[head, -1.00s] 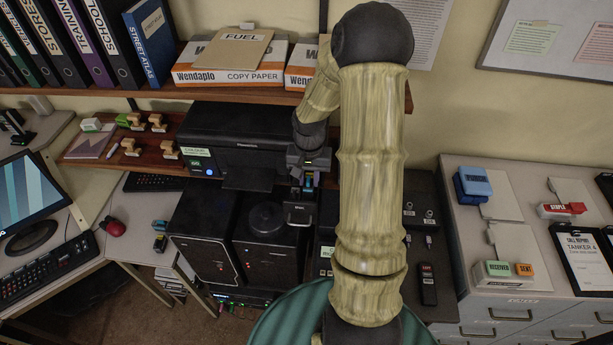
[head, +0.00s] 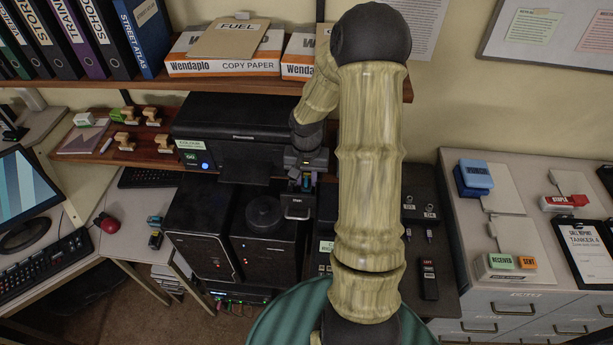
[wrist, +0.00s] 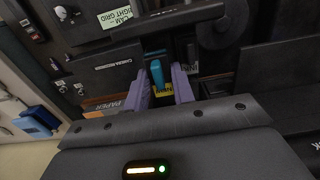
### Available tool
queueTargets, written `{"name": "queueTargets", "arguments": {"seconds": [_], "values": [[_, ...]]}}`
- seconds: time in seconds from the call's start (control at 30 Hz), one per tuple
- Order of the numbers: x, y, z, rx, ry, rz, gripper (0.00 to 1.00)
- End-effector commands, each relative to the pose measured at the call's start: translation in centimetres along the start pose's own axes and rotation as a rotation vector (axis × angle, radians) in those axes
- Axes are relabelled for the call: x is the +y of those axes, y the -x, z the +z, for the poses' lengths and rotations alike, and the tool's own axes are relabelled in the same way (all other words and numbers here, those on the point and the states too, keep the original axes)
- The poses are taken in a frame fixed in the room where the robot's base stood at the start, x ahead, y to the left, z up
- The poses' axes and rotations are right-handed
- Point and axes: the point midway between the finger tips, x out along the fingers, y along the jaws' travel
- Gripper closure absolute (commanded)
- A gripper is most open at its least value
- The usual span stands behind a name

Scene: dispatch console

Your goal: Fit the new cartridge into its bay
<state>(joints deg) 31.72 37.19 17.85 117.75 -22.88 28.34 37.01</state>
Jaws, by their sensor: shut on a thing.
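My gripper (head: 305,182) is shut on the new cartridge, a small block with a blue part and a yellow label; the cartridge (wrist: 158,74) shows between the purple fingers in the wrist view. In the head view my gripper holds it just right of the black printer (head: 225,140), above a dark part with a handle (head: 297,207). In the wrist view dark panels and recesses lie beyond the cartridge. I cannot tell which opening is the bay, nor whether the cartridge touches anything.
Black cabinets (head: 203,230) stand below the printer. A shelf with paper boxes (head: 222,67) runs above it. A grey drawer cabinet (head: 510,210) stands at right.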

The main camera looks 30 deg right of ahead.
Motion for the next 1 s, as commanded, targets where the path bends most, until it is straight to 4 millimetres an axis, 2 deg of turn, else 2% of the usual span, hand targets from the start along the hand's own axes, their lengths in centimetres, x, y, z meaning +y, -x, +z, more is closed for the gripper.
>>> {"name": "queueTargets", "arguments": {"seconds": [0.1, 0.5, 1.0], "values": [[0.0, -1.1, 0.0, -0.001, 0.001, 0.000, 0.98], [0.0, -3.3, 0.0, 0.000, 0.000, 0.001, 0.98], [0.0, -3.5, 0.0, 0.000, -0.001, 0.001, 0.98]]}}
